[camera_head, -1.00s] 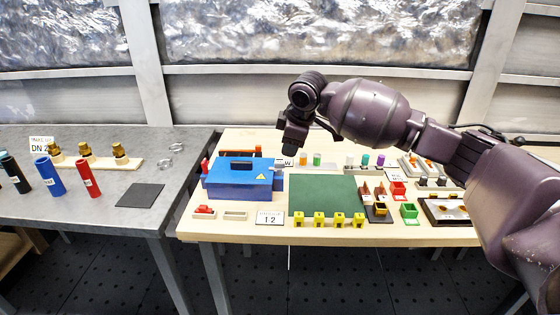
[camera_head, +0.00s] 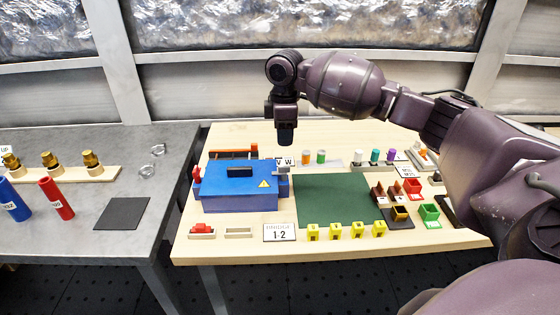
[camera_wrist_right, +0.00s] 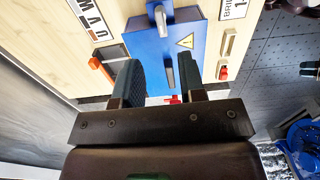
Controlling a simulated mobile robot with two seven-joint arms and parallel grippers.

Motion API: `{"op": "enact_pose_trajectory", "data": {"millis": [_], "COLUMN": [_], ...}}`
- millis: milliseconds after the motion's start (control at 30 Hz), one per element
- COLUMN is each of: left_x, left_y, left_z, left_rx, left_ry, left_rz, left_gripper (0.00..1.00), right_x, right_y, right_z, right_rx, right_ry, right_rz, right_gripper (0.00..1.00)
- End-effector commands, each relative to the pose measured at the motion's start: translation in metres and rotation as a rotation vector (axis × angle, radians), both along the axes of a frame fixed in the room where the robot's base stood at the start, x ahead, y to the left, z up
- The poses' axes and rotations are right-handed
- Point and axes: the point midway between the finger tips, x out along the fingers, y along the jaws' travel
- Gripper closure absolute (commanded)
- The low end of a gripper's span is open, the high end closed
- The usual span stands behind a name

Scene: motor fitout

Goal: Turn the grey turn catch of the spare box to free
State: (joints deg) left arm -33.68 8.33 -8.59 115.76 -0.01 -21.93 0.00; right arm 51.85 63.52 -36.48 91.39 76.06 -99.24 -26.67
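The spare box is the blue box (camera_head: 240,199) with a black handle and a yellow warning triangle, on the wooden table. It also shows in the right wrist view (camera_wrist_right: 150,48). A grey catch (camera_head: 283,182) sits at its right end; in the wrist view the grey catch (camera_wrist_right: 158,18) is at the box's upper edge. Its exact turn position is hard to tell. My right gripper (camera_head: 286,142) points down above and behind the box's right end, apart from it. In the wrist view its two fingers (camera_wrist_right: 158,72) are spread with nothing between them. My left gripper is not in view.
A green mat (camera_head: 335,199) lies right of the box. Several yellow pieces (camera_head: 346,231) and a label plate (camera_head: 279,233) line the front edge. Coloured cylinders (camera_head: 321,156) stand behind the mat. A grey table (camera_head: 130,170) is at the left.

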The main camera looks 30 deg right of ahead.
Motion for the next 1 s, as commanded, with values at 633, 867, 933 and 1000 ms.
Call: {"op": "enact_pose_trajectory", "data": {"millis": [633, 867, 933, 1000], "left_x": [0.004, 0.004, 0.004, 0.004], "left_y": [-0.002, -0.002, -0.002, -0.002], "left_z": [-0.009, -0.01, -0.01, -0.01], "left_rx": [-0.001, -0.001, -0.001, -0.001], "left_ry": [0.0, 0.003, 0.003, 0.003], "left_rz": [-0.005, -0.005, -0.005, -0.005], "left_gripper": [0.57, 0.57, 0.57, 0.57], "right_x": [0.0, 0.0, 0.0, 0.0], "right_y": [0.0, 0.0, 0.0, 0.0], "right_z": [-0.094, -0.097, -0.097, -0.097], "right_rx": [0.0, 0.0, 0.0, 0.0], "right_ry": [0.002, 0.0, 0.0, 0.0], "right_rz": [0.001, 0.001, 0.001, 0.001], "right_gripper": [0.63, 0.63, 0.63, 0.63]}}
